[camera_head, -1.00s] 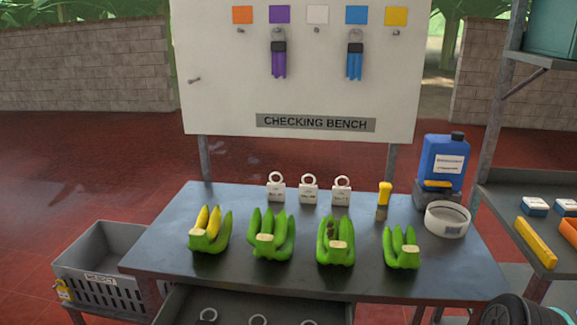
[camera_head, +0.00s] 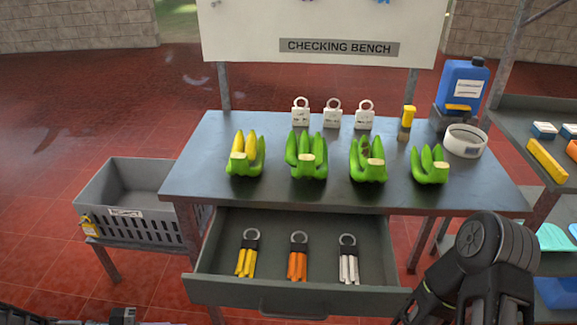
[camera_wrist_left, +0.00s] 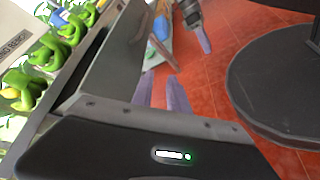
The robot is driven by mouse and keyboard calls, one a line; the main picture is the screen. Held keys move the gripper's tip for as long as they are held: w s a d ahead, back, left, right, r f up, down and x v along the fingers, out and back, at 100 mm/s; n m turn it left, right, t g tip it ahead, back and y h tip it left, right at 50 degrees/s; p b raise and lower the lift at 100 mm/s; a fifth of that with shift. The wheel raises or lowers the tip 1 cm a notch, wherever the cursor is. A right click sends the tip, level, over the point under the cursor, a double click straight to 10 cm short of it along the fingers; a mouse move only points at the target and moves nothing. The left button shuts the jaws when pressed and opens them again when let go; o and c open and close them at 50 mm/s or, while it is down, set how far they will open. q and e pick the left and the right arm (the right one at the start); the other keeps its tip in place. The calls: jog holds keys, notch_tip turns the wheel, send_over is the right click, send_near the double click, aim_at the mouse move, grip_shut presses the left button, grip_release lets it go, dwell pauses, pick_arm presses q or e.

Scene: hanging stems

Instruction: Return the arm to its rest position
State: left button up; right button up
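My left arm shows only as a small dark part at the bottom left edge of the head view; its gripper is outside that view. In the left wrist view my left gripper (camera_wrist_left: 161,92) has two pale purple fingers with a gap between them, and nothing is seen between them. My right arm (camera_head: 490,255) is folded at the lower right of the head view, in front of the bench. In the left wrist view my right gripper (camera_wrist_left: 203,38) is small at the top, and its opening is unclear.
The drawer (camera_head: 290,292) stands open with yellow, orange and white tag bundles. The bench (camera_head: 280,195) holds several banana hands, three white tags, a brush, a white ring and a blue jug (camera_head: 463,85). A grey crate (camera_head: 125,185) stands left. A shelf stands right.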

pick_arm(q)
jog(key=s+a+f+g+y, duration=0.15)
jog(key=f+y, duration=0.25)
jog(key=f, duration=0.5)
jog(key=s+f+g+y, duration=0.25)
jog(key=f+y, duration=0.25)
jog(key=f, duration=0.4)
jog(key=s+d+f+m+p, duration=0.1)
jog(key=d+m, duration=0.7)
jog(key=d, duration=1.1)
jog(key=shift+s+m+t+p, duration=0.35)
jog(key=shift+s+p, duration=0.2)
jog(key=shift+p, duration=0.25)
dwell(3.5)
